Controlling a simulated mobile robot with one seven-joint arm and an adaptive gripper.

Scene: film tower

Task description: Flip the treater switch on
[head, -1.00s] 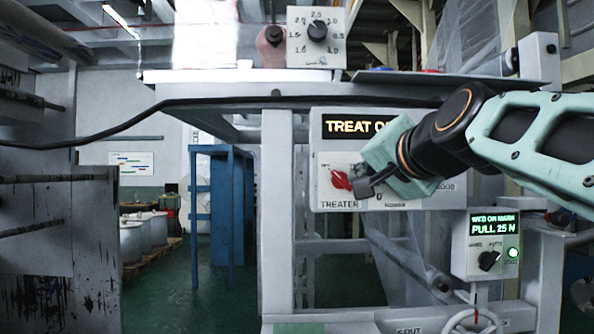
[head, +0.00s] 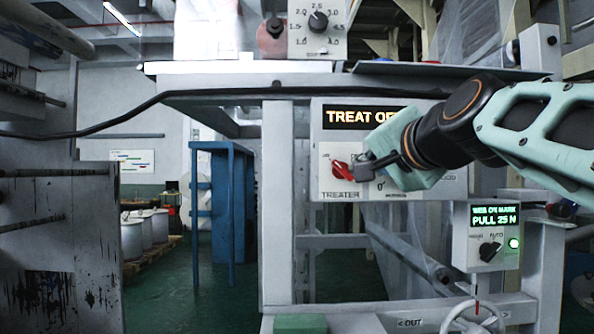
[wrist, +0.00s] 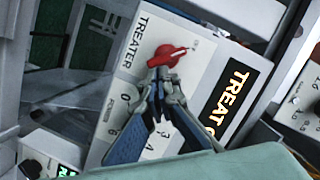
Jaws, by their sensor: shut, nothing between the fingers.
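The treater switch (head: 342,170) is a red rotary knob on a white panel (head: 328,187) labelled TREATER. The display (head: 350,117) above it reads "TREAT OF", with its end hidden behind my arm. My gripper (head: 364,165) is shut and empty, its tips at the right side of the red knob. In the wrist view the red knob (wrist: 166,56) lies just beyond the tips of my gripper (wrist: 157,76). The tips appear to meet or nearly meet the knob; I cannot tell if they touch. Part of the panel's right side is hidden by my gripper.
A second box (head: 487,240) at lower right shows PULL 25 N, with a black selector and a lit green button. A dial panel (head: 320,30) is above. A black cable (head: 200,102) crosses the frame. A handwheel (head: 472,318) is at the bottom right.

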